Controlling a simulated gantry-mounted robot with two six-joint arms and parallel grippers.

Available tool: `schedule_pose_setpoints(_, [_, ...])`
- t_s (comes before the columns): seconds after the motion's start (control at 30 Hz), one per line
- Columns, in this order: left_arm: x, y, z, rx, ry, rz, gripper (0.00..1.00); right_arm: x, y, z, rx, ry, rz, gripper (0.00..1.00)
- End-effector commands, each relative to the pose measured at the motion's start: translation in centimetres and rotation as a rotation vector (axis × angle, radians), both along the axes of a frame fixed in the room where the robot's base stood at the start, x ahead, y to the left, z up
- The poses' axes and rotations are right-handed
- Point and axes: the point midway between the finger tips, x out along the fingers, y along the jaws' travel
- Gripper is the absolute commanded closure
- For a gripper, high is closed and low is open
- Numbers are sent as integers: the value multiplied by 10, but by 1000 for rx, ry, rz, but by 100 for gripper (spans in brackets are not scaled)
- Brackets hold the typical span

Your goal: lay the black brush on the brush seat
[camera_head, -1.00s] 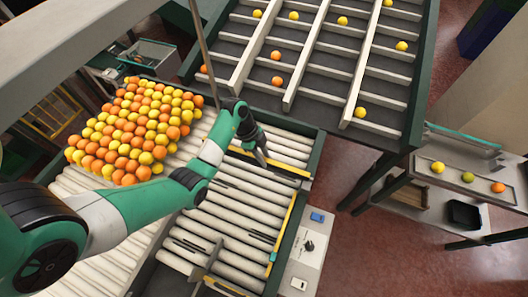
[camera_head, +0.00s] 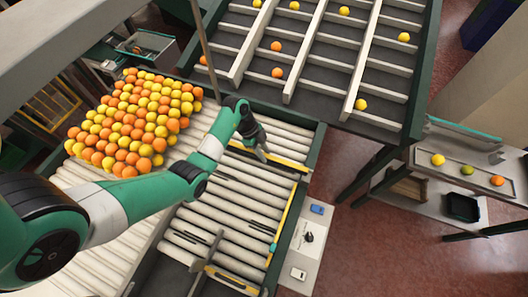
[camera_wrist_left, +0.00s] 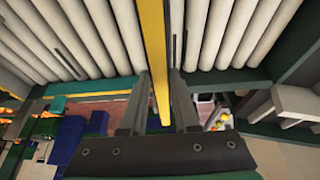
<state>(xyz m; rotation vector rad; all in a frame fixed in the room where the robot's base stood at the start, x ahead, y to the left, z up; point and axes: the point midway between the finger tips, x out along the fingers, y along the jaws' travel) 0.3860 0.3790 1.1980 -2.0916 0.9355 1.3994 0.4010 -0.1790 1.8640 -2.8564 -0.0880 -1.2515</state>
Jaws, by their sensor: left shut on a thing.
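My left gripper (camera_head: 262,155) is over the roller bed, at a yellow bar (camera_head: 292,165) that crosses the rollers. In the left wrist view my left gripper (camera_wrist_left: 160,112) has its two fingers on either side of a long yellow bar (camera_wrist_left: 152,50), shut on it. I cannot pick out the black brush or the brush seat for certain. Thin dark strips (camera_head: 186,238) lie along the rollers, and I cannot tell what they are. My right gripper is not in view.
A pile of oranges and yellow fruit (camera_head: 135,125) lies left of my left forearm. A lane table (camera_head: 330,60) with scattered fruit stands behind. A control panel (camera_head: 305,245) edges the rollers at the right. A side shelf (camera_head: 480,175) holds several fruits and a black tray (camera_head: 462,207).

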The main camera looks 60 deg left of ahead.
Motion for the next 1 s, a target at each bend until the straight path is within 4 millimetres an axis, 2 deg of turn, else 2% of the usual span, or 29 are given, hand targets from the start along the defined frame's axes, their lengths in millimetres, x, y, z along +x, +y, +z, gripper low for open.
schedule_pose_setpoints(1.0, [0,0,-13,1,-1,0,100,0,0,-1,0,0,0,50])
